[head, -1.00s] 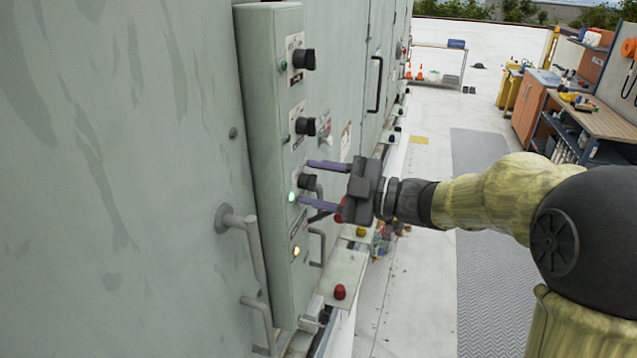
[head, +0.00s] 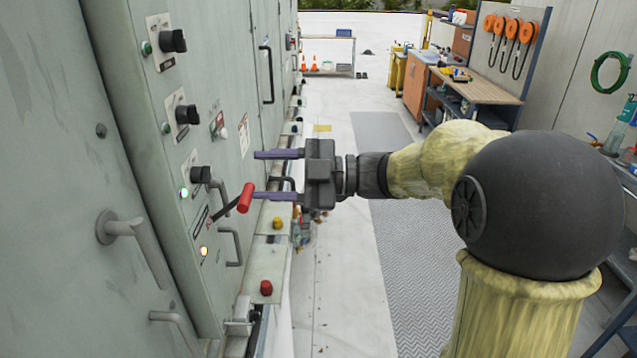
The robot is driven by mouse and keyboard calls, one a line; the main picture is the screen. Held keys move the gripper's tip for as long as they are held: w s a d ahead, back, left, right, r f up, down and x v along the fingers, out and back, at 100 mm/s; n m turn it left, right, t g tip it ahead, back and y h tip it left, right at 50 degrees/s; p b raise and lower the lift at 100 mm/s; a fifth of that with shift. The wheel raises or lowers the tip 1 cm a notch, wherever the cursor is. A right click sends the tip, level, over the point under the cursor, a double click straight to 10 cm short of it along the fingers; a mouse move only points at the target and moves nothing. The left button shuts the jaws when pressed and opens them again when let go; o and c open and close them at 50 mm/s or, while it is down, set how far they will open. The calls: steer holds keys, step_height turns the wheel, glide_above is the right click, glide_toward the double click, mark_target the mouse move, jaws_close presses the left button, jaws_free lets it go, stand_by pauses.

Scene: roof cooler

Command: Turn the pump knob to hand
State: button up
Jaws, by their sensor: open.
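A grey control panel (head: 125,120) carries three black knobs in a column: a top knob (head: 173,41), a middle knob (head: 186,114) and a lower knob (head: 201,175). Their labels are too small to read, so I cannot tell which is the pump knob or what position each points to. A green lamp (head: 184,192) beside the lower knob is lit. My gripper (head: 256,176) is open and empty, its two purple fingers pointing left toward the panel. It is right of the lower knob, with a visible gap between them.
A red-handled lever (head: 245,197) sticks out just left of my lower finger. A lit amber lamp (head: 204,251) and grey handles (head: 132,228) are lower down. A red button (head: 266,287) sits on a ledge. A workbench (head: 475,88) stands back right; the walkway is clear.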

steer(key=d+b, duration=0.1)
steer(key=d, duration=0.7)
steer(key=shift+s+b, duration=0.3)
steer(key=shift+b, duration=0.05)
steer(key=shift+a, duration=0.1)
steer(key=w+d+f+m+t+h, duration=0.3)
steer(key=w+m+t+h, duration=0.2)
steer(key=m+t, duration=0.2)
steer(key=w+d+f+m+t+h, duration=0.3)
steer(key=w+f+m+t+h, duration=0.1)
steer(key=w+m+t, duration=0.25)
steer(key=s+d+f+m+g+h, duration=0.1)
steer(key=s+d+f+m+h, duration=0.15)
steer(key=f+m+h, duration=0.2)
steer(key=s+d+f+m+g+h, duration=0.2)
steer(key=d+f+m+h, duration=0.1)
steer(key=f, duration=0.3)
steer(key=s+f+m+g, duration=0.2)
steer(key=s+f+g, duration=0.2)
steer(key=s, duration=0.5)
steer(key=s+f+m+g+h, duration=0.1)
steer(key=s+f+m+g, duration=0.2)
steer(key=s+f+g, duration=0.2)
steer(key=s+f, duration=0.3)
steer(key=s, duration=0.1)
steer(key=shift+s+f+m, duration=0.15)
steer(key=shift+m, duration=0.15)
